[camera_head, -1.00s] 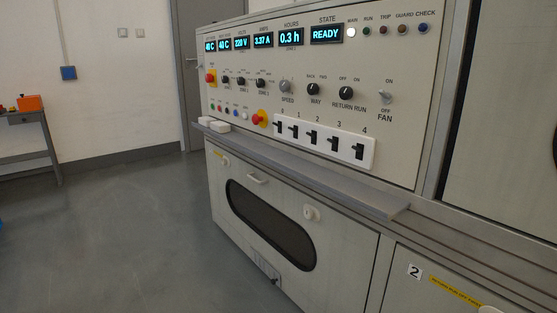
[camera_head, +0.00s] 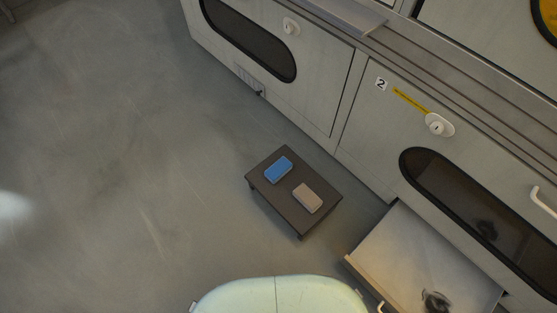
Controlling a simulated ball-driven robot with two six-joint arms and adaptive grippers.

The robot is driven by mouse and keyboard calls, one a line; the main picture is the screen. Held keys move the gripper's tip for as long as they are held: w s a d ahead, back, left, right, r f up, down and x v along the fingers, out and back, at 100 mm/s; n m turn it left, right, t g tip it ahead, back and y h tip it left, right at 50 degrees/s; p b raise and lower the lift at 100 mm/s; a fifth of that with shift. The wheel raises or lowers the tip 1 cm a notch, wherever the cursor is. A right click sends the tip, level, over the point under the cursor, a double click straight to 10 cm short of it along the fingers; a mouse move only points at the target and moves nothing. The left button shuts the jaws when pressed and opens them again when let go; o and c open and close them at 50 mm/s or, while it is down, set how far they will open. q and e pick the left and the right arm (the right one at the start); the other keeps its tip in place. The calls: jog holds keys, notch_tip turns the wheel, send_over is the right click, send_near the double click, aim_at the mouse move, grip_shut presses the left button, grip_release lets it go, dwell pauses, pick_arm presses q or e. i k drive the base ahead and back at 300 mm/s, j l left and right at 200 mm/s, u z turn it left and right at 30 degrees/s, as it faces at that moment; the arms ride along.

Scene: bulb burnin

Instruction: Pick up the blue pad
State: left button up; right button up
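The blue pad (camera_head: 278,169) lies flat on a small low dark table (camera_head: 294,217) that stands on the floor near the cabinet front. It is toward the table's upper left. A beige-grey pad (camera_head: 307,198) lies beside it to the lower right, with a gap between them. Neither of my grippers shows in the head view.
An open drawer (camera_head: 385,254) sticks out from the cabinet right of the table, with a small dark object (camera_head: 435,300) in it. Cabinet doors with windows and locks line the upper right. The grey floor (camera_head: 120,180) to the left is clear.

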aim_at(281, 167)
jog(key=z, duration=1.7)
jog(key=k+j+z, duration=0.4)
jog(key=k, duration=0.3)
jog(key=k+j+z, duration=0.2)
jog(key=k, duration=0.2)
jog(key=k+j, duration=0.15)
jog(key=k, duration=0.15)
